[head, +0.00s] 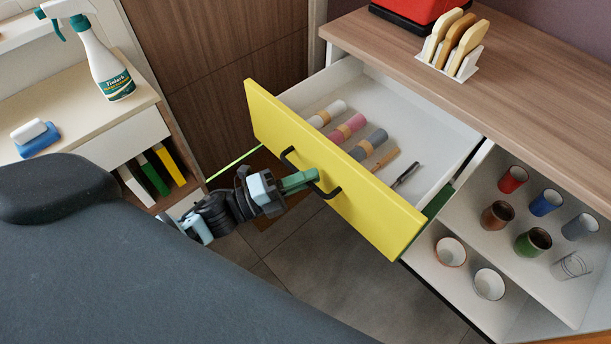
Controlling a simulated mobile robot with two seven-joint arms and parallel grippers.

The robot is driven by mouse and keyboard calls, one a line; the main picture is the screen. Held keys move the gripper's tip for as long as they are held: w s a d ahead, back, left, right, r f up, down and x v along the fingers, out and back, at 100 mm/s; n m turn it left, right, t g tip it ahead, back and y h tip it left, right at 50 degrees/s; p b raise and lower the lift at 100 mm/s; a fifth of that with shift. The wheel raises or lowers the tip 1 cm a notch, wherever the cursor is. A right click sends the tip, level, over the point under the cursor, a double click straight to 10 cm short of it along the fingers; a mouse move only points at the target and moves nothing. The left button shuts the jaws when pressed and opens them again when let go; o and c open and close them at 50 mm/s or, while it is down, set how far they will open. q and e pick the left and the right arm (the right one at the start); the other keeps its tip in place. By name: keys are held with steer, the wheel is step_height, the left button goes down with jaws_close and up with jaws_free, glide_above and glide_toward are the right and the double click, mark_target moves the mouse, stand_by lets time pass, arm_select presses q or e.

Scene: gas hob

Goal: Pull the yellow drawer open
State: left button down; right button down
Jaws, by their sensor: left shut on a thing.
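The yellow drawer (345,178) stands far out of the cabinet under the wooden counter, and its inside is in plain view. A black bar handle (328,193) is fixed to its yellow front. My left gripper (306,178) is shut on the handle, with its green fingers at the handle's middle. My right gripper is not in view.
Inside the drawer lie several rolled cloths (348,128) and two slim utensils. Open shelves with cups (533,241) are to the right. Cutting boards (456,42) stand on the counter (510,85). A spray bottle (103,65) stands on the left unit. Tiled floor shows below the drawer.

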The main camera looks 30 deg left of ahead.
arm_select(q)
steer(key=c, duration=1.8)
jaws_free()
steer(key=shift+s+a, duration=0.1)
steer(key=v, duration=0.7)
steer(key=shift+s+a+f+b, duration=0.1)
steer(key=shift+s+a+b, duration=0.15)
steer(key=shift+b, duration=0.15)
steer(key=shift+d, duration=0.1)
